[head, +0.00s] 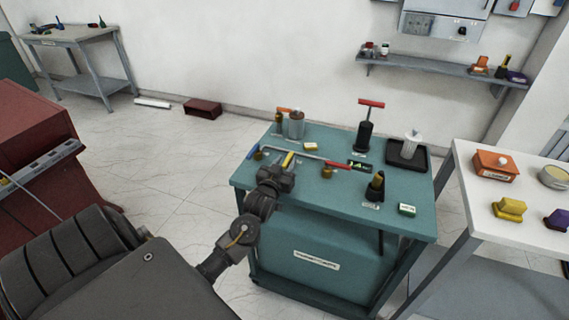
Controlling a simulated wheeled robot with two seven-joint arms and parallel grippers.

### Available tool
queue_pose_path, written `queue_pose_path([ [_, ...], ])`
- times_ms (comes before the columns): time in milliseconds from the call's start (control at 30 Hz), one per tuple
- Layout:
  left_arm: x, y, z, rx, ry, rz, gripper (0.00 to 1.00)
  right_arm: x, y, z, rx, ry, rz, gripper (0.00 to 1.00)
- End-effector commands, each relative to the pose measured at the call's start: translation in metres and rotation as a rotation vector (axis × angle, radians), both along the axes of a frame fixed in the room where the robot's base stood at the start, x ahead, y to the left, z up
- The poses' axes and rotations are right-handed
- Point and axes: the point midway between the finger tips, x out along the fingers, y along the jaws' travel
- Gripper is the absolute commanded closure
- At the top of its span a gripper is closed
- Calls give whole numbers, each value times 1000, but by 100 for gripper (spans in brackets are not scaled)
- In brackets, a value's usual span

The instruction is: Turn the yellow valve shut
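The yellow valve handle (289,159) shows as a short yellow bar on the teal cabinet top (325,195), near its left side. My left gripper (286,169) is right at it, with the yellow bar showing just beyond and between the finger area. The gripper body hides the valve's lower part, and I cannot tell whether the fingers touch or grip it. My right gripper is not in view.
Close by are a blue-handled valve (254,151), a red-handled lever (337,164), an orange-handled valve (285,110) and a metal can (296,125). A tall red T-handle pump (366,125) and a black tray (407,158) stand farther right. A white table (520,228) adjoins on the right.

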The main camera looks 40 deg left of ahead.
Motion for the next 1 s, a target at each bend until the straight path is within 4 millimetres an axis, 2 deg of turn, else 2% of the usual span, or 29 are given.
queue_pose_path([
  [67,0,0,0,0,0,0,64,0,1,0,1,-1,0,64],
  [333,0,0,0,0,1,1,99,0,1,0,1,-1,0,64],
  [667,0,-1,0,-3,-2,14,100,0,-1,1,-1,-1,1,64],
  [1000,7,-12,1,-6,-4,230,100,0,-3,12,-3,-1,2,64],
])
